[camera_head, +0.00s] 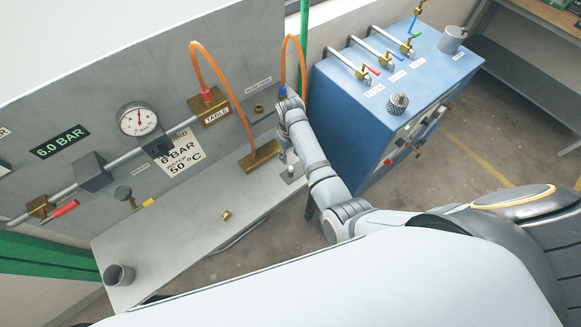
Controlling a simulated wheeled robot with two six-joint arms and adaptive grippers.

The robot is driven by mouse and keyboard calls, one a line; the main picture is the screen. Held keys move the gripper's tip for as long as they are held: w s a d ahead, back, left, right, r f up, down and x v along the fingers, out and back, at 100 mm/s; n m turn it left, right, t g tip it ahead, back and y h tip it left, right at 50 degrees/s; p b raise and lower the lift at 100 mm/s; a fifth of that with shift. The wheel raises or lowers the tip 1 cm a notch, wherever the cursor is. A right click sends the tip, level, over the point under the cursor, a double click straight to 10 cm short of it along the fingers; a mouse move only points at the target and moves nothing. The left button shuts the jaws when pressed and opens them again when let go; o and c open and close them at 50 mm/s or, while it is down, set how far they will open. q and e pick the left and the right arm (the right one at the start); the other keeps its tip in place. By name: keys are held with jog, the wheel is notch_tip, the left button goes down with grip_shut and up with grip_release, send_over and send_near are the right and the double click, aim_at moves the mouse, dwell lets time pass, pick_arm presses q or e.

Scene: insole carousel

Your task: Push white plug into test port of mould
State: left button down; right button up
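My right arm reaches up from the lower right to the right end of the grey bench. My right gripper (287,156) points down there, small and partly hidden by my wrist; I cannot tell whether it is open or shut, or whether it holds anything. Just below it is a small grey plate (293,176) on the bench. I cannot make out a white plug. No mould or test port can be clearly identified; a brass block (261,157) with an orange hose lies on the bench left of my gripper. My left gripper is not in view.
A brass block labelled TABLE (211,109), a pressure gauge (137,119) and a pipe are on the back panel. A grey cup (119,275) and a small brass fitting (226,215) stand on the bench (180,222). A blue cabinet (345,115) is right of my arm.

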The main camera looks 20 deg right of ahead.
aim_at(291, 167)
jog(key=shift+s+d, duration=0.1)
notch_tip(291, 167, down, 6)
jog(key=b, duration=0.6)
jog(key=shift+r, duration=0.15)
jog(key=shift+f+b, duration=0.8)
jog(key=shift+f, duration=0.9)
jog(key=shift+p, duration=0.45)
jog(key=shift+p, duration=0.4)
jog(key=shift+c, duration=0.4)
